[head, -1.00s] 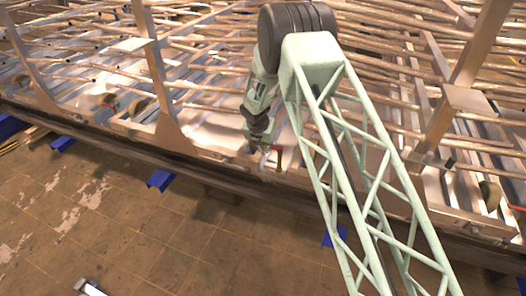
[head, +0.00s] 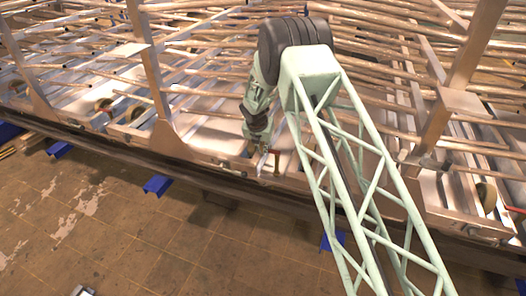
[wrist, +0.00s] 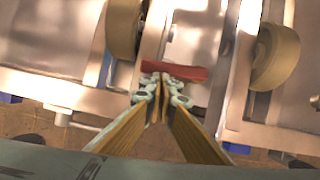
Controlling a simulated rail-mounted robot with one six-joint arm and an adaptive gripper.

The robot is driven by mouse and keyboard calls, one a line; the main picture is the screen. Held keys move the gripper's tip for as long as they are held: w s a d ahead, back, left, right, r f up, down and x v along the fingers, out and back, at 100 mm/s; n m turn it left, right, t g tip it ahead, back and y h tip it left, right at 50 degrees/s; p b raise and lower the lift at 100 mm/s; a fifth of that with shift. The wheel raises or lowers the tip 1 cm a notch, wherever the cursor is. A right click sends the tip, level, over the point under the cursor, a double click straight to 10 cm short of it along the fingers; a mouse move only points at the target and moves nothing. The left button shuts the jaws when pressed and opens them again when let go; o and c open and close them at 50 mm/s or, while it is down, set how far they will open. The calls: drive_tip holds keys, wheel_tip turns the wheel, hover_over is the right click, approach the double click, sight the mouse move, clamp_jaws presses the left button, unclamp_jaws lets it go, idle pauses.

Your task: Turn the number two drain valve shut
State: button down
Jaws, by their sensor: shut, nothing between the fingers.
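The drain valve shows as a red handle (wrist: 186,70) lying across the upper middle of the wrist view. My gripper (wrist: 160,84) is shut and empty, its fingertips close below the left part of the handle. I cannot tell whether they touch it. In the head view my gripper (head: 262,166) is at the lower edge of the metal frame. The small reddish handle (head: 277,158) stands just to its right. No number is readable on the valve, and its body is hidden.
Two tan wheels, one left (wrist: 124,28) and one right (wrist: 274,56), flank the handle. Metal rails and uprights (head: 150,60) crowd the area behind. Blue blocks (head: 157,185) sit below the frame's edge. The tiled floor (head: 120,235) in front is mostly clear.

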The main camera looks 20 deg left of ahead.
drive_tip(key=shift+w+a+r+p, duration=0.1)
drive_tip(key=shift+w+a+p, duration=0.1)
drive_tip(key=shift+w+p, duration=0.5)
drive_tip(key=shift+s, duration=0.15)
drive_tip(key=s, duration=0.4)
drive_tip(key=shift+b, duration=0.4)
drive_tip(key=p+v, duration=0.2)
drive_tip(key=v, duration=0.7)
drive_tip(key=shift+a+r, duration=0.15)
drive_tip(key=shift+r, duration=0.3)
drive_tip(key=shift+r, duration=0.1)
